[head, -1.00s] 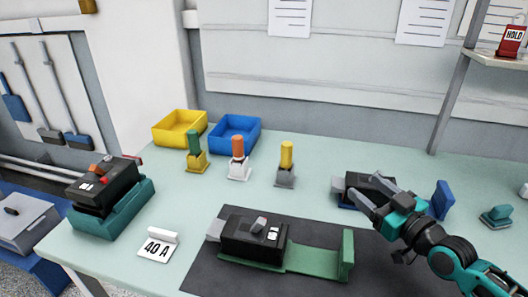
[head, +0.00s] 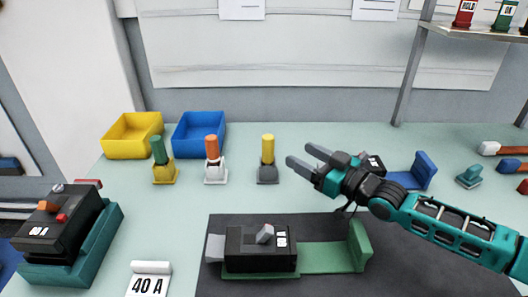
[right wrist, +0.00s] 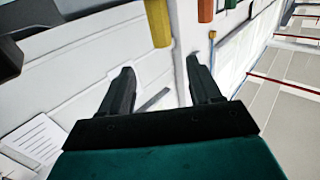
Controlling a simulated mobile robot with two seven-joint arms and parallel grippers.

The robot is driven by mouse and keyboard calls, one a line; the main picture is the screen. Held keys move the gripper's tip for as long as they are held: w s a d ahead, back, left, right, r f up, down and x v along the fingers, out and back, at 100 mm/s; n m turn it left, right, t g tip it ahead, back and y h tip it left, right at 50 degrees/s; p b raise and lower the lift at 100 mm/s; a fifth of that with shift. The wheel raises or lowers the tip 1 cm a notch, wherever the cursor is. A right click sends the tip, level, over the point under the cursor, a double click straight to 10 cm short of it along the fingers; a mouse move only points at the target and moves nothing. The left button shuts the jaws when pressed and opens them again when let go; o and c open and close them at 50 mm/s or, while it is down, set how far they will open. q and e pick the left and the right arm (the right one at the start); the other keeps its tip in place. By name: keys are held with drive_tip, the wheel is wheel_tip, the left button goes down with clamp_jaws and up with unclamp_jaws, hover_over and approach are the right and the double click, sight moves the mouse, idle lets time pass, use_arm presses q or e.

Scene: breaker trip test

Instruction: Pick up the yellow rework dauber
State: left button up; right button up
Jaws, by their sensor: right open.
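The yellow rework dauber (head: 267,149) stands upright in a grey holder (head: 267,174) on the bench, right of the orange dauber and the green dauber. My right gripper (head: 300,155) is open and empty, just right of the yellow dauber, its fingers pointing left towards it. A gap shows between fingertips and dauber. In the right wrist view, the yellow dauber (right wrist: 158,22) appears beyond the open fingers (right wrist: 160,67), roughly in line with the gap between them. Its holder is not seen there. My left gripper is not in view.
The orange dauber (head: 211,148) and green dauber (head: 158,150) stand in their own holders to the left. Yellow (head: 130,150) and blue (head: 198,151) bins sit behind them. A black breaker (head: 258,248) in a green fixture (head: 335,259) lies in front on the dark mat (head: 215,283).

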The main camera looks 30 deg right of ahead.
sight(273, 144)
drive_tip(key=shift+a+f+b+x, duration=0.1)
drive_tip(key=shift+f+b+x, duration=0.05)
drive_tip(key=shift+x, duration=1.55)
drive_tip(key=shift+a+f+b+x, duration=0.1)
drive_tip(key=shift+f+b+x, duration=0.1)
drive_tip(key=shift+x, duration=1.5)
drive_tip(key=shift+a+f+b+x, duration=0.1)
drive_tip(key=shift+b+x, duration=0.05)
drive_tip(key=shift+x, duration=1.55)
drive_tip(key=shift+w+a, duration=0.15)
drive_tip(key=shift+w, duration=0.4)
drive_tip(key=shift+c, duration=0.4)
drive_tip(key=c, duration=1)
drive_tip(key=shift+o, duration=0.2)
drive_tip(key=shift+r, duration=0.15)
wheel_tip(273, 144, up, 20)
drive_tip(key=p, duration=0.2)
